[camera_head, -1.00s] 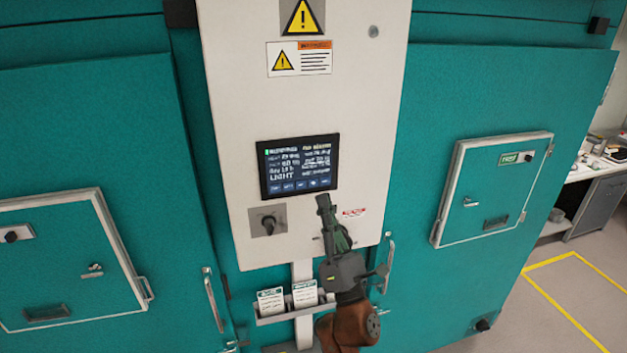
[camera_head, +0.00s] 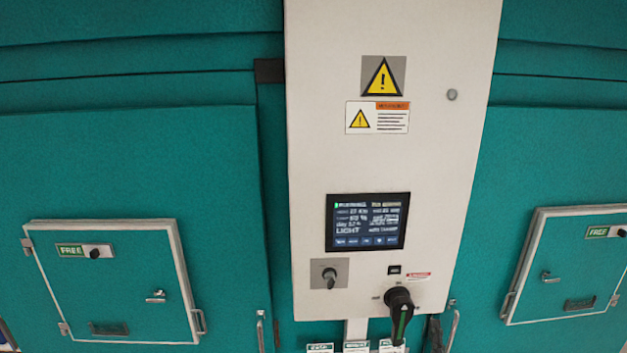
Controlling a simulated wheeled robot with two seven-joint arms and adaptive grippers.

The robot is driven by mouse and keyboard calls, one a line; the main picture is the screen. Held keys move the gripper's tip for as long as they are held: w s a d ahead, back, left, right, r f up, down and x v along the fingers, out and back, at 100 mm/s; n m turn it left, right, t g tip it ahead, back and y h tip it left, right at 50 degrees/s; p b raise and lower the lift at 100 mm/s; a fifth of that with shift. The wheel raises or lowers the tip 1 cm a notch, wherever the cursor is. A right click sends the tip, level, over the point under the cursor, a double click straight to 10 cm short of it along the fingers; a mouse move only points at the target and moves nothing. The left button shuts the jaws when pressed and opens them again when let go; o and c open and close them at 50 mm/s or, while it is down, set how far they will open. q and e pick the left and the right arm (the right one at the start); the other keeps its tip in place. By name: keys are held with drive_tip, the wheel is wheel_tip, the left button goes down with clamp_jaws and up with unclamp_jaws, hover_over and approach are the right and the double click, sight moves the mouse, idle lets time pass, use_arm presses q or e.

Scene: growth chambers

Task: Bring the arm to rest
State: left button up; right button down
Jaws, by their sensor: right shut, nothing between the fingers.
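Only a small dark piece at the bottom edge, right of the black handle, looks like my right gripper (camera_head: 434,334). It is shut and empty, and most of it lies below the picture. It appears just in front of the lower right corner of the white control panel (camera_head: 430,200); I cannot tell how far from it. The black rotary handle (camera_head: 399,310) on the panel points down and shows a green stripe. My left gripper is not in view.
The panel carries a lit screen (camera_head: 367,222) reading LIGHT and a small knob (camera_head: 329,277). Teal chamber doors with framed hatches, left (camera_head: 115,285) and right (camera_head: 570,265), flank it, both labelled FREE.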

drive_tip(key=s+d+f+m+g, duration=0.25)
drive_tip(key=s+f, duration=0.25)
drive_tip(key=f, duration=0.4)
drive_tip(key=s+d+f+m+g, duration=0.2)
drive_tip(key=s+f+m+g, duration=0.2)
drive_tip(key=f, duration=0.5)
drive_tip(key=s+d+f+m+g, duration=0.25)
drive_tip(key=s+f, duration=0.25)
drive_tip(key=f, duration=0.4)
drive_tip(key=s+a+f+m+g+y, duration=0.1)
drive_tip(key=s+f+m+g+y, duration=0.2)
drive_tip(key=s+f, duration=0.5)
drive_tip(key=s+a+f+m+g, duration=0.2)
drive_tip(key=s+f+m+g, duration=0.25)
drive_tip(key=s, duration=0.75)
wheel_tip(320, 180, down, 37)
drive_tip(key=a+n+g+b, duration=0.1)
drive_tip(key=n+b, duration=0.1)
drive_tip(key=b, duration=0.6)
drive_tip(key=s+f+b, duration=0.3)
drive_tip(key=s+f, duration=0.7)
drive_tip(key=f, duration=0.3)
drive_tip(key=s+f+g+y+b, duration=0.1)
drive_tip(key=s+f+b, duration=0.3)
drive_tip(key=s+f, duration=0.6)
wheel_tip(320, 180, down, 3)
drive_tip(key=shift+s+f, duration=0.15)
drive_tip(key=shift+s, duration=0.15)
